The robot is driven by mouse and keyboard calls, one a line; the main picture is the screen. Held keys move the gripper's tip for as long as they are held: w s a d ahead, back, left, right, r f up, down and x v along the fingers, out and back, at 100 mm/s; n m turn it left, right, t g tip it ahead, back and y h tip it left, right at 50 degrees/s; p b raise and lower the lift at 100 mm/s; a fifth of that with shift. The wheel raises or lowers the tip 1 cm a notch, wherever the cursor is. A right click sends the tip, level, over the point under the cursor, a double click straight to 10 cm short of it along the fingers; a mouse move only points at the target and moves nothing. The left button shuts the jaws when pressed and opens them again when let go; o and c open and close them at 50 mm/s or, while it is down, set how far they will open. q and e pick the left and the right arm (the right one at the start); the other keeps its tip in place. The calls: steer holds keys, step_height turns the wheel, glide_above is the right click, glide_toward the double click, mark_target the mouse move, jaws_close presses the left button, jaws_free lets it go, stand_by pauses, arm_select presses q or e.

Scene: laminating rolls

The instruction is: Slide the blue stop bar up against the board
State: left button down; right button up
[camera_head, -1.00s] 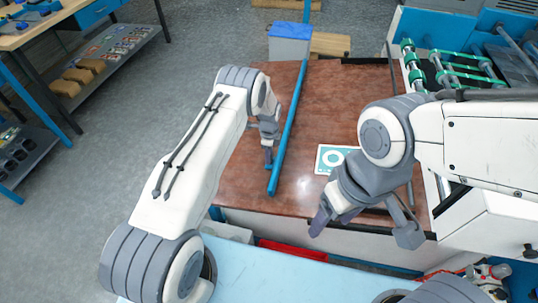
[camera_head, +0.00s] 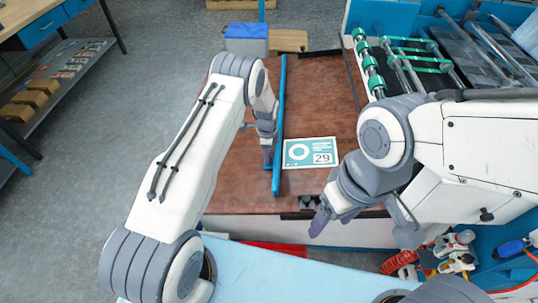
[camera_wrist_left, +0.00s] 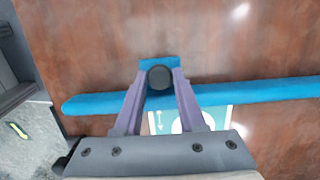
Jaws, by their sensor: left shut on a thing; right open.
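The blue stop bar (camera_head: 281,100) lies lengthwise on the brown tabletop. The board (camera_head: 310,153), a white and teal card with a ring and the number 29, lies flat just right of it. The bar runs along the board's left edge with no clear gap; I cannot tell if they touch. My left gripper (camera_head: 267,157) is left of the bar. In the left wrist view, its fingers (camera_wrist_left: 160,88) are shut on the bar's dark round knob (camera_wrist_left: 160,76), and part of the board (camera_wrist_left: 222,118) shows beyond the bar. My right gripper (camera_head: 322,215) is open and empty above the front edge.
The brown tabletop (camera_head: 235,185) is bare left of the bar. A machine with green rollers (camera_head: 418,60) stands at the right. A blue-lidded bin (camera_head: 246,40) is behind the table. A light blue surface (camera_head: 290,275) is in front.

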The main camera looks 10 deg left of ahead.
arm_select(q)
steer(key=shift+w+d+r, duration=0.1)
steer(key=shift+d, duration=0.05)
steer(key=c, duration=0.5)
jaws_free()
steer(key=shift+r+b, duration=0.4)
steer(key=shift+r, duration=4.8)
